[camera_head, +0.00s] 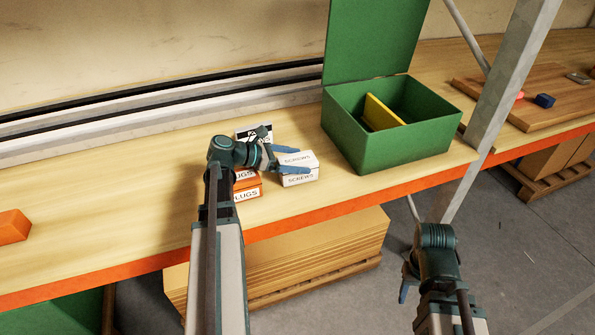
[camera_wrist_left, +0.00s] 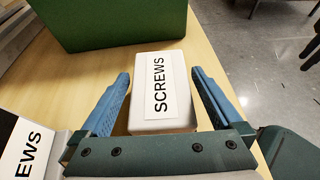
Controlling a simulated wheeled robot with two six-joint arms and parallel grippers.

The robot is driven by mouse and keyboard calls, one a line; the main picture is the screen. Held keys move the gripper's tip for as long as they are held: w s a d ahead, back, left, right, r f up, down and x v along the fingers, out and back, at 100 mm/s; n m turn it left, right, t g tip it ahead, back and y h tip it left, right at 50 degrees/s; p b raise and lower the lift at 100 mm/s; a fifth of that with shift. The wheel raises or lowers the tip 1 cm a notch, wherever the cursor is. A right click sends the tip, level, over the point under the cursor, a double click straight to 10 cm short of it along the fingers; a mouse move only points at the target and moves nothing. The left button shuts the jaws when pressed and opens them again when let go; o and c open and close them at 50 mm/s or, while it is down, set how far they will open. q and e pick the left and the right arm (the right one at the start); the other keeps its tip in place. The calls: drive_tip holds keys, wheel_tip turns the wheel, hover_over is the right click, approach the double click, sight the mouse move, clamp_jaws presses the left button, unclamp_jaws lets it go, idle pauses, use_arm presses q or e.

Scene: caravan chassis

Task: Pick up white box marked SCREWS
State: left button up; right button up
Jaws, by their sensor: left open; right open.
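The white box marked SCREWS (camera_head: 299,168) stands on the wooden shelf, left of the green box. In the left wrist view the white box (camera_wrist_left: 160,92) lies between the two blue fingers. My left gripper (camera_head: 298,160) is open around it, with a finger on each side and a visible gap at the left finger. Contact at the right finger is hard to tell. My left gripper also shows in the left wrist view (camera_wrist_left: 160,88). My right gripper (camera_head: 404,290) hangs low in front of the shelf, with its fingers mostly hidden.
An open green box (camera_head: 385,150) with a yellow item (camera_head: 380,112) stands just right of the white box. Orange boxes marked PLUGS (camera_head: 247,188) and another labelled box (camera_head: 243,134) sit close on the left. A grey post (camera_head: 497,100) rises at the shelf edge.

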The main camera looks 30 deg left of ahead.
use_arm(q)
drive_tip(key=c, duration=1.5)
drive_tip(key=shift+r, duration=0.2)
